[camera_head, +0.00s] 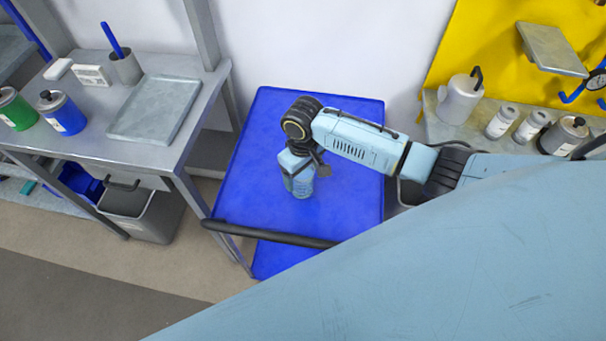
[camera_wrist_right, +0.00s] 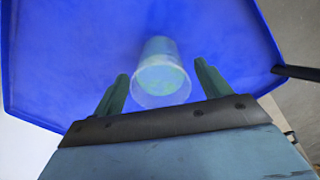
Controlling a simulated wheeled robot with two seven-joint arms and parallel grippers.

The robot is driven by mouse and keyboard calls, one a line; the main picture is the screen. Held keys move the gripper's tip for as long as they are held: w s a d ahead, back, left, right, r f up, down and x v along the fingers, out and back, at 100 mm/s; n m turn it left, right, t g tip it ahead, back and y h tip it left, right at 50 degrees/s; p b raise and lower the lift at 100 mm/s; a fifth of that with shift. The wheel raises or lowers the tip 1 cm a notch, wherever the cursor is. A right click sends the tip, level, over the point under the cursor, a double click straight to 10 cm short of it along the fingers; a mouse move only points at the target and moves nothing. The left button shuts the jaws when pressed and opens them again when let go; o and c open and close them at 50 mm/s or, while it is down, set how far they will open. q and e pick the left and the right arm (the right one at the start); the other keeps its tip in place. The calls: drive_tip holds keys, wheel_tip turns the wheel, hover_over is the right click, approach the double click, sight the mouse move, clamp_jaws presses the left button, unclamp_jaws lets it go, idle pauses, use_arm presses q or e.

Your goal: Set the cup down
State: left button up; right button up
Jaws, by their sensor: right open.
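A clear, pale blue-green cup (camera_wrist_right: 160,72) stands on the blue cart top (camera_wrist_right: 60,60) in the right wrist view. In the head view the cup (camera_head: 303,190) shows partly below my right gripper (camera_head: 299,175), which points down over the cart (camera_head: 255,150). The wrist view shows the two dark green fingers spread, one on each side of the cup, with gaps between them and it. My right gripper is open. The gripper hides part of the cup in the head view. My left gripper is not in view.
A black handle bar (camera_head: 270,235) runs along the cart's near side. At left a metal table (camera_head: 95,145) holds a tray (camera_head: 155,108), a grey holder (camera_head: 126,70) and drums. A shelf at right holds a white jug (camera_head: 459,100) and several containers. The cart top around the cup is clear.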

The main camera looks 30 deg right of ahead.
wheel_tip(320, 180, up, 10)
drive_tip(key=p, duration=0.1)
idle(0.6)
